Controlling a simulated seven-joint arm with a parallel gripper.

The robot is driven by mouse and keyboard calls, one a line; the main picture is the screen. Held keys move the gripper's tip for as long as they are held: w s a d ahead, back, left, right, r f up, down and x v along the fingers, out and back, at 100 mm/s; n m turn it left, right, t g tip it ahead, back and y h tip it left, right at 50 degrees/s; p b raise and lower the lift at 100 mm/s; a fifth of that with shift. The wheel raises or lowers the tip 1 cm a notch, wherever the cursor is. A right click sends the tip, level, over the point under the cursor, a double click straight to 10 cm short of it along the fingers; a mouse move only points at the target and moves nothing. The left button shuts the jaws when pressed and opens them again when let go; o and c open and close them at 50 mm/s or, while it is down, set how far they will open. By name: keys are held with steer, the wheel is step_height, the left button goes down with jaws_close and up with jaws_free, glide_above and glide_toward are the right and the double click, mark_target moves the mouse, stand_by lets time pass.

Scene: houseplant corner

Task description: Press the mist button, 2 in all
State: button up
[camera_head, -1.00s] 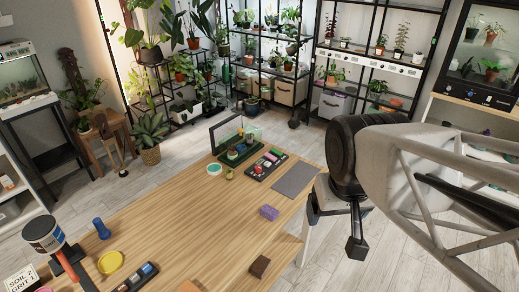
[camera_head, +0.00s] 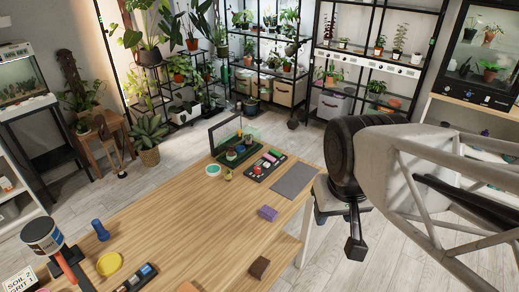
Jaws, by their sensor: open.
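A dark control panel (camera_head: 265,165) lies near the far end of the wooden table. It carries a red button (camera_head: 257,169) and smaller controls; any labels are too small to read, so I cannot tell which control is the mist button. My gripper (camera_head: 339,222) is open and empty, at the right of the table. It is well to the right of the panel and nearer the camera, touching nothing that I can see.
A glass-walled planter (camera_head: 236,147) stands behind the panel, and a grey mat (camera_head: 294,180) lies to its right. A purple block (camera_head: 268,213) and a brown block (camera_head: 259,267) lie nearer on the wooden table (camera_head: 190,225). The table's middle is mostly clear.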

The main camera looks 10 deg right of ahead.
jaws_close()
stand_by(1.3)
